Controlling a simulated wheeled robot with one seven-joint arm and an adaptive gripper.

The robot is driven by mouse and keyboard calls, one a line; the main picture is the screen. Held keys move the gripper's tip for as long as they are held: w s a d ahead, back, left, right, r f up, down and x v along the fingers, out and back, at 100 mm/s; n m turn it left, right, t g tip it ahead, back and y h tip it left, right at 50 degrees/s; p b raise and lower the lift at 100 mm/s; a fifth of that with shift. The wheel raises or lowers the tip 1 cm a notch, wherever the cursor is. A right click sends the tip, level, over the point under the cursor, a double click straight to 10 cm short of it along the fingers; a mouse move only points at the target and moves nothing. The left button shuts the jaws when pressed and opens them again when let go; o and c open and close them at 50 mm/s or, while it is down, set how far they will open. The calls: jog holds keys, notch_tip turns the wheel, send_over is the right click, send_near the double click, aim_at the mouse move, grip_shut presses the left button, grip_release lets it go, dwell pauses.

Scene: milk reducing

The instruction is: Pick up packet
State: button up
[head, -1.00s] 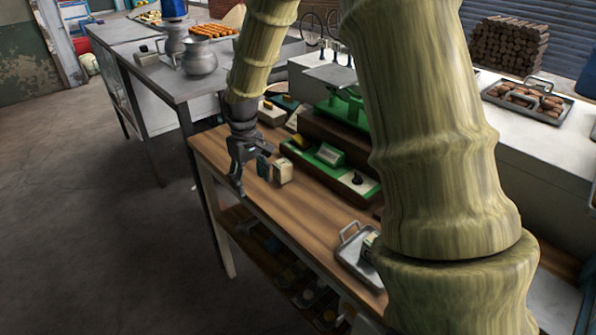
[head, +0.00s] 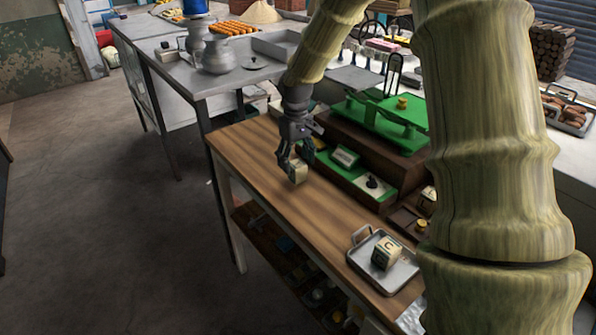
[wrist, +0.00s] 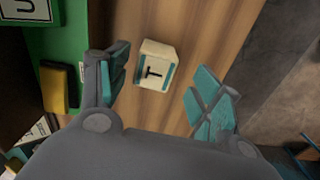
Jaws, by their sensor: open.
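The packet appears to be a small cream block (head: 299,174) with teal edging, on the wooden bench (head: 240,150). In the wrist view the block (wrist: 156,64) shows a dark letter T on its top face. My gripper (head: 297,164) is above it, pointing down, with its fingers on either side. In the wrist view my gripper (wrist: 160,88) is open, and the block lies between and slightly ahead of the two teal-padded fingers, nearer the left one. A gap shows on both sides of the block. Part of the block is hidden by the fingers in the head view.
A green scale (head: 375,115) on a dark base stands right behind the block. A yellow and black item (wrist: 58,87) lies left of my fingers. A metal tray (head: 401,274) holding a lettered cube (head: 386,253) sits nearer on the bench. The bench's left part is clear.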

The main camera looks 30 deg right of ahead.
aim_at(297, 164)
jog(key=f, duration=0.1)
jog(key=f+p, duration=0.1)
jog(key=f, duration=0.1)
jog(key=shift+w+d+f, duration=0.15)
jog(key=shift+d+f, duration=0.15)
jog(key=shift+d, duration=0.05)
jog(key=shift+f, duration=0.7)
jog(key=c, duration=1.1)
